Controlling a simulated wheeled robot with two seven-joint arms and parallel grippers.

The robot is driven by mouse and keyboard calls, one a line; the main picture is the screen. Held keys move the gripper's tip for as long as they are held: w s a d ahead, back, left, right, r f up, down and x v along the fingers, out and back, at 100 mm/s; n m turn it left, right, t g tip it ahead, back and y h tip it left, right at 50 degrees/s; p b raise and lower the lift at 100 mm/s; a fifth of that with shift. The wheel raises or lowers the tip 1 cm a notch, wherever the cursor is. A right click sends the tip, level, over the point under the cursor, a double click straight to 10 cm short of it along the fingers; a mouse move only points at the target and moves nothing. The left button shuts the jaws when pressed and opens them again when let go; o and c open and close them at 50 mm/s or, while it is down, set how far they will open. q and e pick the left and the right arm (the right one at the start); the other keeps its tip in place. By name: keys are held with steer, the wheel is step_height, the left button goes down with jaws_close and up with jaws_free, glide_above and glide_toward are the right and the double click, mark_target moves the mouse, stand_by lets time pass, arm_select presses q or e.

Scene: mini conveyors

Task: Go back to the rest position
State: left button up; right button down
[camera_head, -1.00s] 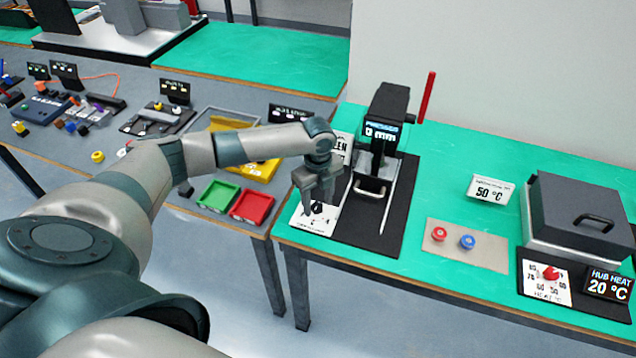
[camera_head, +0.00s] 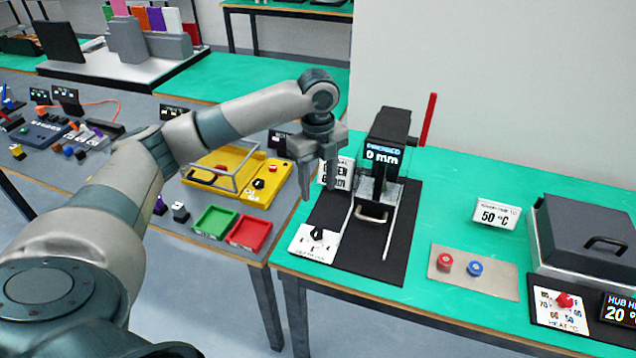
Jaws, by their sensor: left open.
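My left gripper (camera_head: 318,190) hangs in the air with its fingers pointing down, open and empty. It is above and left of the press (camera_head: 385,150), over the white dial card (camera_head: 316,243) with a black knob. A gap shows between its fingertips and the card. My left arm reaches in from the lower left across the grey table. My right gripper is not in view.
A green tray (camera_head: 213,221) and a red tray (camera_head: 249,232) sit at the grey table's front edge, near a yellow device (camera_head: 262,190). Red (camera_head: 445,262) and blue (camera_head: 475,268) buttons and a grey lidded box (camera_head: 590,235) stand to the right. The press has a raised red lever (camera_head: 428,118).

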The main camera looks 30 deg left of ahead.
arm_select(q)
steer(key=shift+r, duration=0.75)
steer(key=shift+f, duration=0.15)
